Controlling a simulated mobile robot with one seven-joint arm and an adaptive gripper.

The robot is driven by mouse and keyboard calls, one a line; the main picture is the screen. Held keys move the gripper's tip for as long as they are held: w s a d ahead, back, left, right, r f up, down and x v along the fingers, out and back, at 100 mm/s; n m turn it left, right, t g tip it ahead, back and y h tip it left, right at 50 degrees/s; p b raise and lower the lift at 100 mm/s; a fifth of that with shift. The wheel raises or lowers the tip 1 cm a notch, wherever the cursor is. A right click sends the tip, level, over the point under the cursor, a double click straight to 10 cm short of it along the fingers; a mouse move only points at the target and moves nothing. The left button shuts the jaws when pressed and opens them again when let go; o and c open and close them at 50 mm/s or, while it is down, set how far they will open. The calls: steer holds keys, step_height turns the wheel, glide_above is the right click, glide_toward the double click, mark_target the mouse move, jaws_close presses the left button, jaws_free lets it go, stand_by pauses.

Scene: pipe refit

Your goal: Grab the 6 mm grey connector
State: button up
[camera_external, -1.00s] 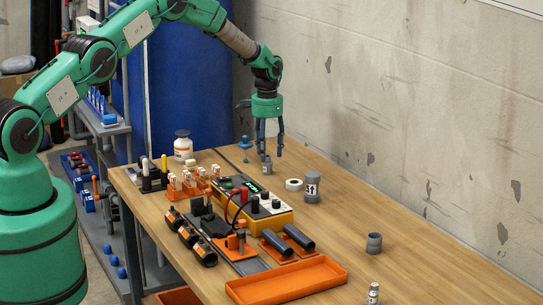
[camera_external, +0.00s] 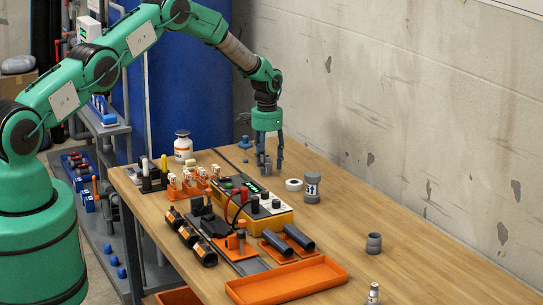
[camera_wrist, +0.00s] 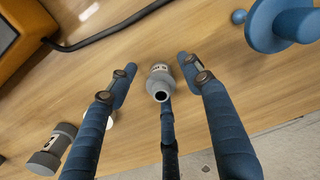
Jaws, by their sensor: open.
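A small grey connector (camera_external: 267,164) with a pale label stands upright on the far part of the wooden table. In the wrist view this connector (camera_wrist: 159,82) shows its dark round opening and lies between my fingertips. The label is too small to read, so I cannot confirm its size. My gripper (camera_external: 270,160) points down around it. In the wrist view the fingers of my gripper (camera_wrist: 158,78) are spread open, with two at the sides and one behind the connector. A gap shows between each side finger and the connector.
A larger grey labelled fitting (camera_external: 312,187) and a white ring (camera_external: 294,184) stand nearby on the right. A blue flanged part (camera_wrist: 272,22) is close to the right finger. The yellow tester (camera_external: 262,213) is nearer the camera. The table's right side is mostly clear.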

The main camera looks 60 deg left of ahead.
steer(key=shift+c, duration=0.3)
steer(key=c, duration=1.2)
steer(key=shift+r, duration=0.1)
steer(key=shift+r+p, duration=0.35)
steer(key=shift+r, duration=4.6)
